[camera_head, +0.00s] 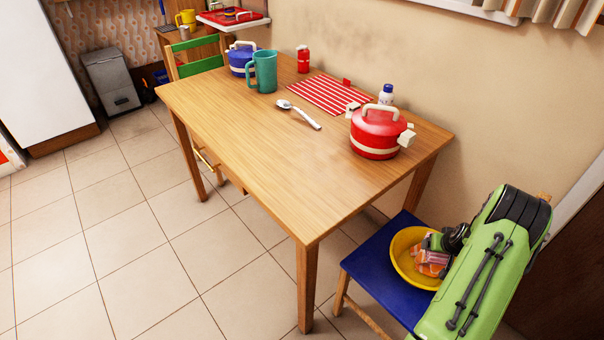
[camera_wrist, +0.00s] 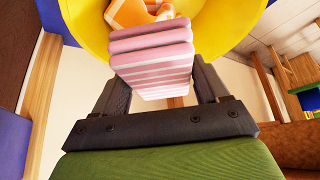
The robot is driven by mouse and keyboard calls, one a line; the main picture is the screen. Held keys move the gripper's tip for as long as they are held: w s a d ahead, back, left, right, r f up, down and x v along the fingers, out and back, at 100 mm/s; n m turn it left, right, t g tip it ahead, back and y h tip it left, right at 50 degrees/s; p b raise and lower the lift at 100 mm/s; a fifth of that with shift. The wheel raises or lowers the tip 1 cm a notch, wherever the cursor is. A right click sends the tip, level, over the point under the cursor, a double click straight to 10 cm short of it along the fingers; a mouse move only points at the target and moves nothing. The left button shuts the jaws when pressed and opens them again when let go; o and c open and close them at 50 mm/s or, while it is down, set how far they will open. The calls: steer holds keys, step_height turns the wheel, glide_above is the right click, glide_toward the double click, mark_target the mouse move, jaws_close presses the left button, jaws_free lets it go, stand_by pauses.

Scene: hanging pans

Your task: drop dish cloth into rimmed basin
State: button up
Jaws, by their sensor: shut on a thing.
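The dish cloth (camera_wrist: 152,48) is a folded bundle with pink and white stripes. My gripper (camera_wrist: 161,78) is shut on it, with one black finger on each side. The rimmed basin (camera_head: 401,254) is yellow and sits on the blue chair seat. Its yellow wall (camera_wrist: 88,22) fills the top of the wrist view, beyond the cloth. In the head view my gripper (camera_head: 452,239) is at the basin's right side, and my green arm hides part of the basin. An orange and white item (camera_wrist: 136,12) shows inside the basin. I cannot tell whether the cloth touches it.
The blue chair (camera_head: 372,258) stands by the wooden table (camera_head: 230,120). On the table are a red kettle (camera_head: 376,135), a spoon (camera_head: 298,114), a striped mat (camera_head: 322,94), a teal mug (camera_head: 264,72) and a blue pot (camera_head: 240,58). The tiled floor at left is clear.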

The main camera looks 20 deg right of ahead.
steer(key=o, duration=1.1)
steer(key=shift+r, duration=0.1)
steer(key=p+v, duration=0.3)
steer(key=v, duration=0.9)
steer(key=shift+p, duration=0.3)
